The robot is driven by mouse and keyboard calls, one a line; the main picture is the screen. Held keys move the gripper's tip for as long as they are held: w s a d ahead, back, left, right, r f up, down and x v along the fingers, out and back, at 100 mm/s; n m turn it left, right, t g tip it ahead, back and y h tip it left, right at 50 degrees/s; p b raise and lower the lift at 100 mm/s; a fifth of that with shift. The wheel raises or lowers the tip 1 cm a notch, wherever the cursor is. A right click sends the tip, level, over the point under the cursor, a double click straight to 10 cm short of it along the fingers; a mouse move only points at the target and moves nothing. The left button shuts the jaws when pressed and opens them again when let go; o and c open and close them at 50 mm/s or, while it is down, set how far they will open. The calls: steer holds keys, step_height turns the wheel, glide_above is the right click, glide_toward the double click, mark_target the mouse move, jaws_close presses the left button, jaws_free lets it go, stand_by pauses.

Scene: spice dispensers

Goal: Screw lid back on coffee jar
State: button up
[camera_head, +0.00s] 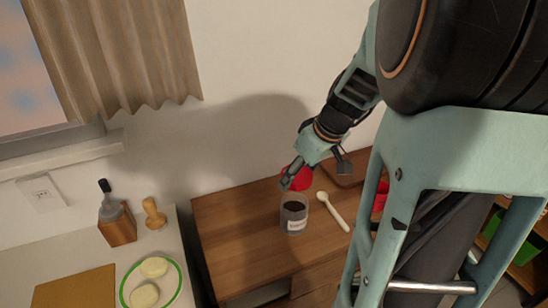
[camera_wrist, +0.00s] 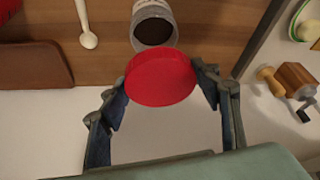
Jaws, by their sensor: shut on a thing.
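The coffee jar (camera_head: 294,216) is a clear jar with dark contents and a white label, standing open on the wooden cabinet top. It also shows in the wrist view (camera_wrist: 153,28), with dark contents inside its rim. My gripper (camera_head: 293,178) is shut on the round red lid (camera_wrist: 160,79), with a finger on either side of its edge. In the head view the lid (camera_head: 302,179) is partly hidden by my gripper. The lid is apart from the jar, held above and behind its mouth.
A pale spoon (camera_head: 333,212) lies right of the jar on the wooden top (camera_head: 235,235). A brown board (camera_wrist: 35,65) lies at the back. On the left counter are a wooden grinder (camera_head: 118,226), a wooden stamp-like item (camera_head: 154,214) and a green-rimmed plate (camera_head: 181,287). The wood left of the jar is clear.

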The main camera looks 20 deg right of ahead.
steer(key=shift+b, duration=0.35)
steer(key=b, duration=0.6)
glide_above(297, 196)
steer(key=s+a, duration=0.2)
steer(key=s, duration=0.1)
step_height(297, 196, down, 6)
steer(key=shift+d+r, duration=0.15)
steer(key=shift+f+b, duration=0.85)
steer(key=shift+f, duration=0.2)
